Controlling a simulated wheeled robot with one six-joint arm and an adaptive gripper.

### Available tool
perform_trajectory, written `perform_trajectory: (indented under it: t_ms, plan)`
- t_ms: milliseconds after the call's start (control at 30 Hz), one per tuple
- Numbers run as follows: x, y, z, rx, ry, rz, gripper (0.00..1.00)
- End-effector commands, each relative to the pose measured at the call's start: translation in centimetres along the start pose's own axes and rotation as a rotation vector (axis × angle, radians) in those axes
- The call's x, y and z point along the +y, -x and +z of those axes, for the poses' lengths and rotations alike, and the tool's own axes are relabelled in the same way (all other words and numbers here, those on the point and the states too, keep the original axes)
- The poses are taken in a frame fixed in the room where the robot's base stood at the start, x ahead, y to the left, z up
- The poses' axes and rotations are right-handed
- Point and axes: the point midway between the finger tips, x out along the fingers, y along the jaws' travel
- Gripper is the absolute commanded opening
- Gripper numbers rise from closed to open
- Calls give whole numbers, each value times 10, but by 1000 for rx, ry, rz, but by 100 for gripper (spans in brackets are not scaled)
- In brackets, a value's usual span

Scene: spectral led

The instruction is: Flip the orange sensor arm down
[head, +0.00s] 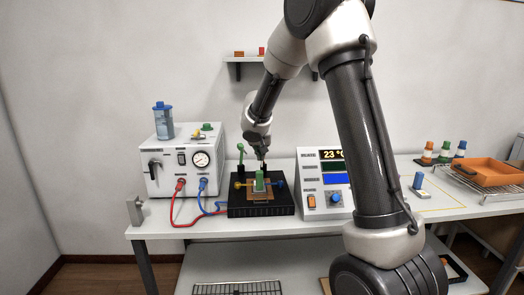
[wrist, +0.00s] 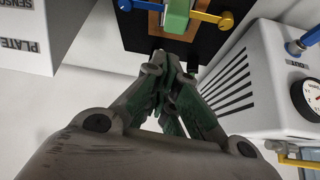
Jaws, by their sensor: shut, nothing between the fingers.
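A black box (head: 262,208) stands on the bench with a copper-brown plate (head: 259,195) and a green block (head: 259,181) on top. An orange-yellow arm with a round end (head: 238,185) lies roughly level at the left of the block; it also shows in the wrist view (wrist: 212,17). A blue arm (head: 280,184) lies level on the right side. A green arm (head: 240,150) stands upright at the back left. My gripper (head: 263,165) is above the block, with its fingers shut and empty. The fingers (wrist: 172,65) point toward the box in the wrist view.
A white gauge unit (head: 180,165) stands left of the box, with red and blue cables (head: 180,208) at its front. A white display unit (head: 322,185) stands close on the right. An orange tray (head: 490,173) lies farther right.

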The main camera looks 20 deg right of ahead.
Motion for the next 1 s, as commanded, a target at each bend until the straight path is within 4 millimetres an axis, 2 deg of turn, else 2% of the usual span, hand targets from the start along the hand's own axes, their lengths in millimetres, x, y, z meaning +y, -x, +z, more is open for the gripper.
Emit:
perform_trajectory:
  t_ms: [100,300,833,933,1000]
  plan:
    - [0,12,15,1,2,-1,0]
    - [-1,21,27,1,0,-1,0]
    - [-1,22,28,2,10,-1,0]
    - [2,22,28,2,90,10,0]
    - [11,21,30,-8,182,40,0]
